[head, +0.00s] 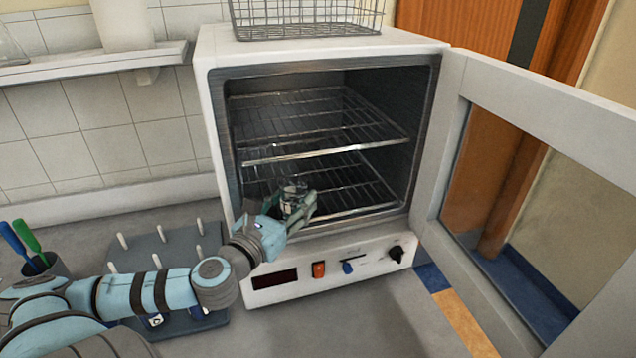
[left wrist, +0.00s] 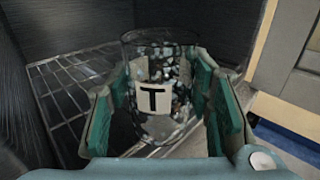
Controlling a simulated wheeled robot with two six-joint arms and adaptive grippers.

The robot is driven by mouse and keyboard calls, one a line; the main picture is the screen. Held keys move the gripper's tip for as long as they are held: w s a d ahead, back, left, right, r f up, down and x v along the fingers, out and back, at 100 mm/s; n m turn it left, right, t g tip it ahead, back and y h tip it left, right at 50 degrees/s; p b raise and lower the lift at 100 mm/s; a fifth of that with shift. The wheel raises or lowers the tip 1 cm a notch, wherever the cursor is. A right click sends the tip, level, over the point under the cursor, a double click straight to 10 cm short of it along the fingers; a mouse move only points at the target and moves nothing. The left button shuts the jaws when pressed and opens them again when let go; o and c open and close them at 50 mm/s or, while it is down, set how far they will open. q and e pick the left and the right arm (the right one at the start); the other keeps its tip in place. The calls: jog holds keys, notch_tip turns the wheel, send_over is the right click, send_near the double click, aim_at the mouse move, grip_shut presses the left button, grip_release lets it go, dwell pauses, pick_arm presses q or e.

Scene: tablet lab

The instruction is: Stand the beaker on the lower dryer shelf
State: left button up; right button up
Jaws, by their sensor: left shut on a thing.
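The clear glass beaker (head: 291,196) is upright at the front opening of the dryer (head: 225,150). My left gripper (head: 298,208) is shut on it. In the left wrist view the beaker (left wrist: 160,75) stands between the green finger pads of the gripper (left wrist: 168,105) and bears a white label with a T. The lower dryer shelf (head: 362,183) is a wire rack, and it also shows in the left wrist view (left wrist: 70,95), beside and behind the beaker. I cannot tell whether the beaker's base touches the shelf. My right gripper is not in view.
The upper wire shelf (head: 300,128) is close above the beaker. The dryer door (head: 455,130) stands wide open to the right. A wire basket (head: 305,18) sits on top.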

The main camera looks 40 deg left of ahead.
pick_arm(q)
jog(key=w, duration=0.2)
jog(key=w+a, duration=0.1)
jog(key=w, duration=0.4)
jog(key=shift+w+a+f, duration=0.1)
jog(key=shift+w+a, duration=0.05)
jog(key=shift+w, duration=0.25)
jog(key=w, duration=0.3)
jog(key=shift+w+a+r, duration=0.2)
jog(key=shift+a+r, duration=0.05)
jog(key=shift+w+f, duration=0.1)
jog(key=shift+f, duration=0.15)
jog(key=shift+w+f, duration=0.1)
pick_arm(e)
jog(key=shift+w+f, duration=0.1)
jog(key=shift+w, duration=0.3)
pick_arm(q)
jog(key=o, duration=1.1)
jog(key=shift+o, duration=0.2)
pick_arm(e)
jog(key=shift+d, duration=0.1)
